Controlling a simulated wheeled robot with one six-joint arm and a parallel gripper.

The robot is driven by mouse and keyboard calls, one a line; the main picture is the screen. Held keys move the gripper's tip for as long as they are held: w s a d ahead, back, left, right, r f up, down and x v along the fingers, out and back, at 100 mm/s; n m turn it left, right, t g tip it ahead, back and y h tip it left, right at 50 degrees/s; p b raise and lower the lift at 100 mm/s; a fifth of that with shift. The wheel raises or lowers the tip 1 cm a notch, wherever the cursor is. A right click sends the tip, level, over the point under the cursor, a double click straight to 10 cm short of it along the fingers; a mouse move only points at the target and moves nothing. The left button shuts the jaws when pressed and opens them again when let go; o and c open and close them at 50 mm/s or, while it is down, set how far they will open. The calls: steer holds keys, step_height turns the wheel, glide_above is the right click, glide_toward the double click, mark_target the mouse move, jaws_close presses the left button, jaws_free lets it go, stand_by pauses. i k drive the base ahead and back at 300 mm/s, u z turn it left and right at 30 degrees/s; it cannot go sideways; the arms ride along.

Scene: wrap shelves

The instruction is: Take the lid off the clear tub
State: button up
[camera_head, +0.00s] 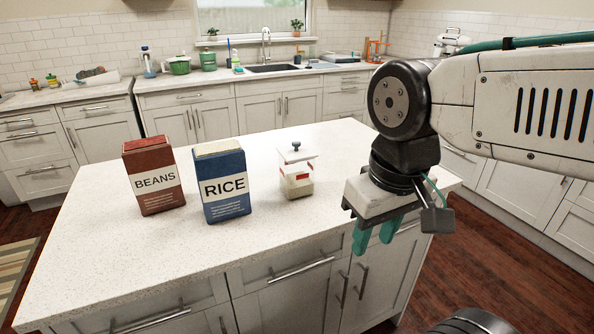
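The clear tub (296,186) stands upright on the island counter, right of the rice box. It has a red and white label and pale contents low inside.
A blue RICE box (222,187) stands close left of the tub, and a red BEANS box (154,181) stands further left. The white island counter (150,262) is clear in front of them. A sink (272,68) and several kitchen items line the back counter.

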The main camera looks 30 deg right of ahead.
mark_target(298, 151)
steer(key=z, duration=0.05)
steer(key=k, duration=0.45)
steer(key=u, duration=0.65)
steer(key=i, duration=1.2)
steer(key=z, duration=0.2)
